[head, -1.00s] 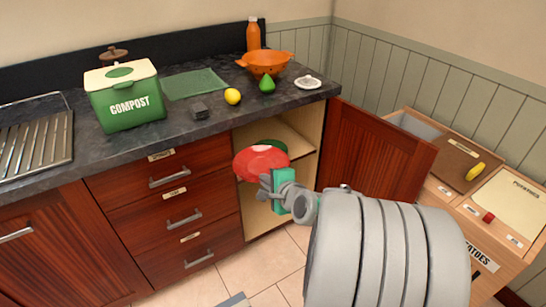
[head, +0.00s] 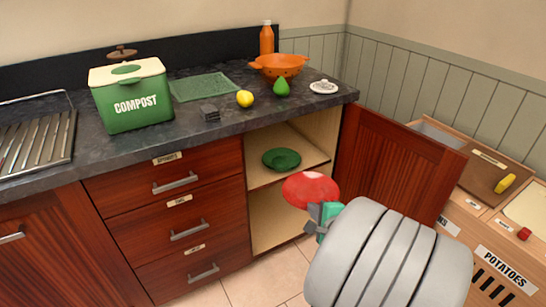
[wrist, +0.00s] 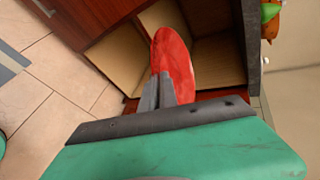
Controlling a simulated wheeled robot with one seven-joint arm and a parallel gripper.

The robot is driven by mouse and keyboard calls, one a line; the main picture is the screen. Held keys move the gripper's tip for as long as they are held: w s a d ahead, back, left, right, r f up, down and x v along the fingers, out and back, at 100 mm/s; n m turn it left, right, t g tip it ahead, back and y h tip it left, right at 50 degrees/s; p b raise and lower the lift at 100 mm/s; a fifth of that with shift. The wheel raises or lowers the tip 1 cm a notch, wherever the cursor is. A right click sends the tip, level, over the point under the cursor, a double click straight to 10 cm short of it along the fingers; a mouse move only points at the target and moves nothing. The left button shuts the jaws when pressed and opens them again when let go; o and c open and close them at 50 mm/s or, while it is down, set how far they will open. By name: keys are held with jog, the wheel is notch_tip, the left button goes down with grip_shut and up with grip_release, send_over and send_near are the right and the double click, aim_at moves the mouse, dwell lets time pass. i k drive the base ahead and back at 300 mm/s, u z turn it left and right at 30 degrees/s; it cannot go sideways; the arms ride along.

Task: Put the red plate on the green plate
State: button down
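The red plate (head: 311,188) is held tilted in front of the open cabinet; it also shows in the wrist view (wrist: 173,62). My gripper (head: 318,215) is shut on the plate's near edge, and its fingers (wrist: 157,92) meet there in the wrist view. The green plate (head: 282,159) lies flat on the upper shelf inside the open cabinet, with its top bare. The red plate is apart from it, lower and to its right in the head view. I cannot make out the green plate in the wrist view.
The cabinet door (head: 398,160) stands open to the right of the opening. The countertop (head: 225,120) above holds a compost bin (head: 131,97), a lemon (head: 245,99), a pear (head: 281,88) and an orange colander (head: 279,65). Wooden potato bins (head: 500,268) stand at the right.

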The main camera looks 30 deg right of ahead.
aim_at(284, 166)
jog(key=i, duration=0.85)
jog(key=z, duration=0.05)
